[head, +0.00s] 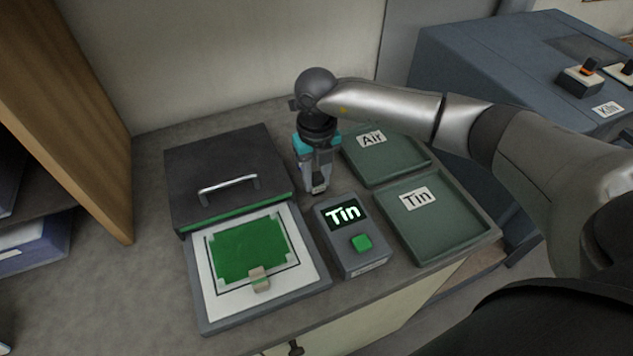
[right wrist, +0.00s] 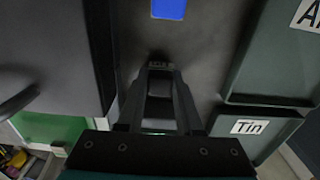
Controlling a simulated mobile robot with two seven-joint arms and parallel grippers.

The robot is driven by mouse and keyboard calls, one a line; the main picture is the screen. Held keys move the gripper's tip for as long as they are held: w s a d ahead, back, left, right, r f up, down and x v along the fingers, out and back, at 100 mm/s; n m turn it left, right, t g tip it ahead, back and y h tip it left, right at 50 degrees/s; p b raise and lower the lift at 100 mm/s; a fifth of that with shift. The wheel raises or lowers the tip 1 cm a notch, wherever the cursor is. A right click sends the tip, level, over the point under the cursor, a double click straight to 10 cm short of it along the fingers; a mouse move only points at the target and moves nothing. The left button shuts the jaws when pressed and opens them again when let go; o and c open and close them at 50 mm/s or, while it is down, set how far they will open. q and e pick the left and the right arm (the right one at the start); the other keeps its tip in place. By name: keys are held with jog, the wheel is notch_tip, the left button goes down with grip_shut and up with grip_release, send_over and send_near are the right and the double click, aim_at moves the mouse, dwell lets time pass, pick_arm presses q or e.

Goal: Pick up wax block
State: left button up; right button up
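A small tan block with a paler band (head: 259,279), which looks like the wax block, rests on the near edge of the green pane (head: 246,249) on a white board. My right gripper (head: 318,188) points down over the counter, beyond the Tin display box and well apart from the tan block. Its fingers come together at the tips in the right wrist view (right wrist: 161,67), and I see nothing clearly held. A flat blue patch (right wrist: 168,8) shows at the top of that view; I cannot tell what it is. My left gripper is not in view.
A dark lidded box with a handle (head: 228,187) stands behind the board. The Tin display box (head: 352,238) has a green button. Green trays marked Air (head: 392,163) and Tin (head: 445,235) lie to the right. A blue-grey kiln (head: 480,60) stands at the back right.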

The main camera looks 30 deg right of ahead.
aim_at(317, 176)
grip_shut()
jog(key=shift+r, duration=0.1)
notch_tip(317, 176, up, 20)
jog(key=b, duration=0.1)
dwell(0.7)
